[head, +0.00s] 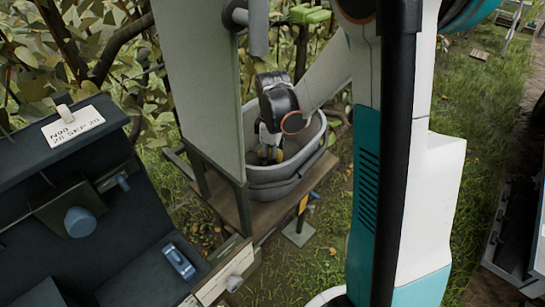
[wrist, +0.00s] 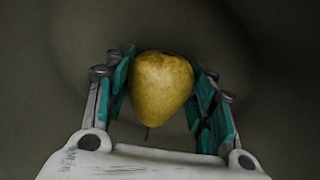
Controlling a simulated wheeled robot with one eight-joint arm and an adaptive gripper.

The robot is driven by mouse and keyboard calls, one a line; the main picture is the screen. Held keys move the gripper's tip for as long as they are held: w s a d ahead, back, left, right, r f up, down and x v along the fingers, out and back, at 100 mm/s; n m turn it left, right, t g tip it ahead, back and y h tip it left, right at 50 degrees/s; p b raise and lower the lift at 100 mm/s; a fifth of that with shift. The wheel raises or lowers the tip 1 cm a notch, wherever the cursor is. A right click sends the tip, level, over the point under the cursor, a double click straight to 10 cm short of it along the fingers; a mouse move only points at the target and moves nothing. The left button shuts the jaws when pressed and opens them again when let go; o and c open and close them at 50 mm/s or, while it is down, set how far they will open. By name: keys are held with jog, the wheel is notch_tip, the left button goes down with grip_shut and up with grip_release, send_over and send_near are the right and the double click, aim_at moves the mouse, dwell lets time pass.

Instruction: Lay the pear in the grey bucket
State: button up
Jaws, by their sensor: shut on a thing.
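The yellow pear (wrist: 160,85) sits between the two teal finger pads of my gripper (wrist: 163,95) in the wrist view, its stem toward the palm. My gripper is shut on it. In the head view my gripper (head: 270,153) points down inside the grey bucket (head: 290,182), below the rim. The pear is too small and shaded to make out clearly there. Dull grey bucket surface fills the background of the wrist view. I cannot tell whether the pear touches the bucket floor.
The bucket stands on a wooden platform (head: 262,215). A tall grey-green panel (head: 198,80) rises left of it. An open dark case (head: 70,190) with a white label is at the left. Leafy branches (head: 110,45) stand behind. Grass (head: 480,110) lies to the right.

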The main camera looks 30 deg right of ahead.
jog(key=shift+f, duration=0.15)
jog(key=o, duration=1.2)
